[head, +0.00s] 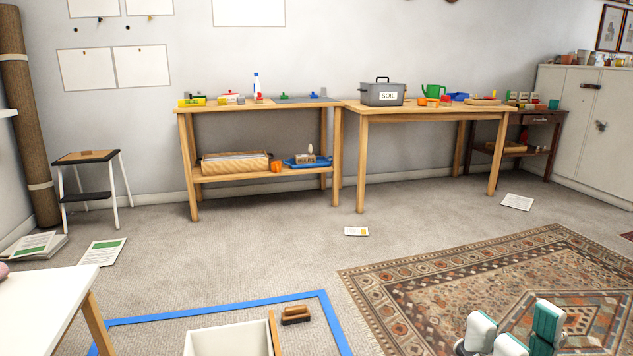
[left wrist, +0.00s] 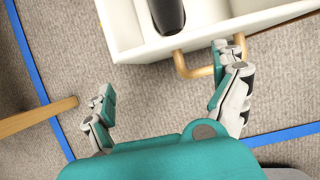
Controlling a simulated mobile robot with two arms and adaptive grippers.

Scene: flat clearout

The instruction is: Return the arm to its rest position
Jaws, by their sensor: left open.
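My left gripper (left wrist: 165,88) is open and empty in the left wrist view, pointing down over the carpet. Its right finger lies close to the wooden handle (left wrist: 207,63) of a white box (left wrist: 240,38); I cannot tell whether they touch. A dark rounded object (left wrist: 168,14) lies in the box. In the head view the left gripper is not seen. My right gripper (head: 515,330) shows only partly at the bottom right of the head view, in white and teal, over the rug; its jaw opening is unclear.
A white table (head: 40,292) is at left. Two wooden tables stand along the back wall. A patterned rug (head: 420,285) covers the right floor. Papers lie about.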

